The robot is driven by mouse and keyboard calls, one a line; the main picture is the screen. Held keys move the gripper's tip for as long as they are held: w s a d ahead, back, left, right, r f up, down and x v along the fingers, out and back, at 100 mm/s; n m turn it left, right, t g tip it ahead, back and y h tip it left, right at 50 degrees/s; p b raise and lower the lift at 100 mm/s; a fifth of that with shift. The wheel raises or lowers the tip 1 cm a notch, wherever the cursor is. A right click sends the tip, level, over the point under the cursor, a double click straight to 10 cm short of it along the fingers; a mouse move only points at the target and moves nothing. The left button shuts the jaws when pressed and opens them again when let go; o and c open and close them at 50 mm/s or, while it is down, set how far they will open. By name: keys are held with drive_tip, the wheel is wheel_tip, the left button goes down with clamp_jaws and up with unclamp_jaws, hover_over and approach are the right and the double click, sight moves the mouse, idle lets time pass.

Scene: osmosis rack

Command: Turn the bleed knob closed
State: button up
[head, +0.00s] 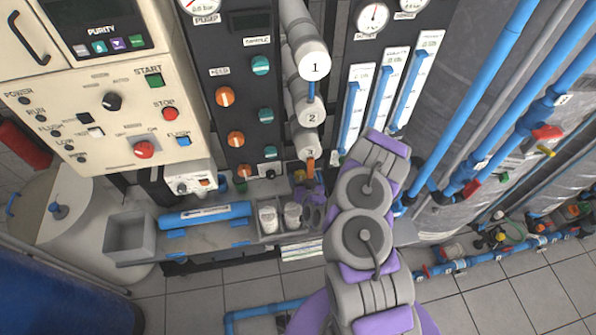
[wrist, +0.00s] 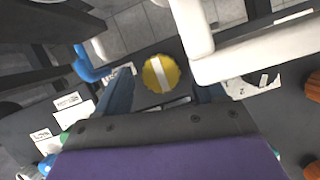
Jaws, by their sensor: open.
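A round yellow knob (wrist: 161,73) with a ridged rim and a white stripe across its face sits on a dark panel in the wrist view. I take it to be the bleed knob; its label cannot be read. My gripper (wrist: 163,86) is open, with one dark blue finger to the left of the knob and one to the right. Gaps show beside the knob, and no contact is visible. In the head view I cannot make out the yellow knob, and my arm covers part of the rack.
White pipes (wrist: 193,35) run close above and right of the knob. A blue pipe (wrist: 88,66) is at its left. In the head view, a panel with orange knobs (head: 236,139) and teal knobs (head: 260,65) stands left of numbered pipe ends (head: 313,66). Blue pipes (head: 487,80) stand right.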

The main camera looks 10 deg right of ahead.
drive_tip(key=shift+w+a+f, duration=0.1)
drive_tip(key=shift+w+a, duration=0.05)
drive_tip(key=shift+w, duration=0.1)
drive_tip(key=shift+c, duration=0.3)
drive_tip(key=c, duration=1)
drive_tip(key=shift+f+b, duration=0.1)
drive_tip(key=shift+b, duration=0.3)
drive_tip(key=m+b, duration=0.1)
drive_tip(key=y+b, duration=0.1)
drive_tip(key=b, duration=0.1)
drive_tip(key=shift+d+f+m, duration=0.2)
drive_tip(key=shift+m, duration=0.2)
drive_tip(key=m+y+b, duration=0.1)
drive_tip(key=m+b, duration=0.1)
drive_tip(key=b, duration=0.1)
drive_tip(key=shift+r+t+y+b, duration=0.1)
drive_tip(key=shift+t+y+b, duration=0.2)
drive_tip(key=shift+b, duration=0.05)
drive_tip(key=shift+s, duration=0.1)
